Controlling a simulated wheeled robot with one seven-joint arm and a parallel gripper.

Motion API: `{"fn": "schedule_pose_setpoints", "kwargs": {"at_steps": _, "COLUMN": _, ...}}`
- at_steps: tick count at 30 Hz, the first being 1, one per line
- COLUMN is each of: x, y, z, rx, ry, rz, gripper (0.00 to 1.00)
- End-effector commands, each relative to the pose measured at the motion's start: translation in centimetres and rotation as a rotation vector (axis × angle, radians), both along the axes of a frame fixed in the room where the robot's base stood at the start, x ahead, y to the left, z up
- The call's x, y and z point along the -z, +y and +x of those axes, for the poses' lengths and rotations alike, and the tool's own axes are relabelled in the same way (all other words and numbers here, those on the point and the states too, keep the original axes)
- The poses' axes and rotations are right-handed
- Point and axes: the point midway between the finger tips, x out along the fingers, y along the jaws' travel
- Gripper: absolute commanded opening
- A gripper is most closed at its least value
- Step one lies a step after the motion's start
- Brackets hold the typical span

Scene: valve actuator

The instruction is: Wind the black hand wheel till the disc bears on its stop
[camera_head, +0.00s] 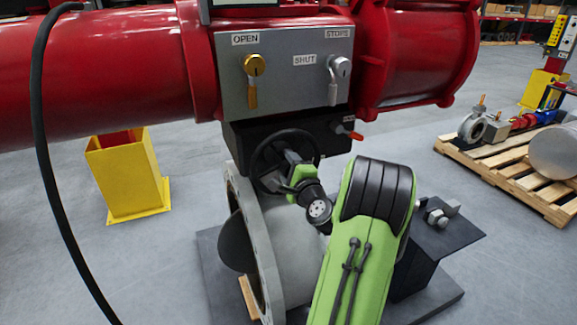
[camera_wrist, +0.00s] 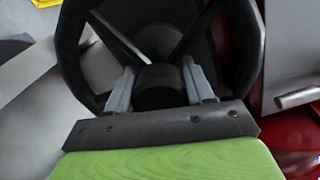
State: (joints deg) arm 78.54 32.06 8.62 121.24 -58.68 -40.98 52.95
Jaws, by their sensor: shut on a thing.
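The black hand wheel (camera_head: 254,162) stands on the dark gearbox (camera_head: 240,137) below the grey panel, above the valve body. It fills the upper part of the wrist view, its rim (camera_wrist: 72,55) curving round both sides. My gripper (camera_head: 291,158) is at the wheel; in the wrist view its two grey fingers (camera_wrist: 158,86) close on a dark part of the wheel. Whether that part is rim or handle is unclear. The dark disc (camera_head: 235,243) stands turned out of the pale flanged valve body (camera_head: 260,250), partly hidden by the flange. The disc's stop cannot be made out.
The grey panel (camera_head: 290,95) carries a brass lever (camera_head: 252,80) and a silver lever (camera_head: 338,80), labelled OPEN, SHUT and STOPS. A red-tipped lever (camera_head: 348,132) sticks out right of the wheel. A black hose (camera_head: 42,150) hangs at left; a loaded pallet (camera_head: 500,165) lies at right.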

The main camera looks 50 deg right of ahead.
Motion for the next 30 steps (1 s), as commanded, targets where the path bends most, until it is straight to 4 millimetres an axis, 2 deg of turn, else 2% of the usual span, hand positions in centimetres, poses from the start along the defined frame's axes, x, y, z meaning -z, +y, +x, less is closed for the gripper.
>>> {"fn": "schedule_pose_setpoints", "kwargs": {"at_steps": 1, "x": -0.24, "y": 0.43, "z": 0.39, "rx": -0.014, "ry": -0.008, "rz": 0.003, "gripper": 0.00}}
{"fn": "schedule_pose_setpoints", "kwargs": {"at_steps": 22, "x": -0.21, "y": 0.56, "z": 0.50, "rx": -0.019, "ry": -0.008, "rz": 0.006, "gripper": 0.00}}
{"fn": "schedule_pose_setpoints", "kwargs": {"at_steps": 23, "x": -0.21, "y": 0.56, "z": 0.50, "rx": -0.019, "ry": -0.009, "rz": 0.005, "gripper": 0.56}}
{"fn": "schedule_pose_setpoints", "kwargs": {"at_steps": 27, "x": -0.15, "y": 0.40, "z": 0.36, "rx": -0.014, "ry": -0.006, "rz": 0.005, "gripper": 0.77}}
{"fn": "schedule_pose_setpoints", "kwargs": {"at_steps": 30, "x": -0.10, "y": 0.30, "z": 0.26, "rx": -0.011, "ry": -0.005, "rz": 0.004, "gripper": 0.77}}
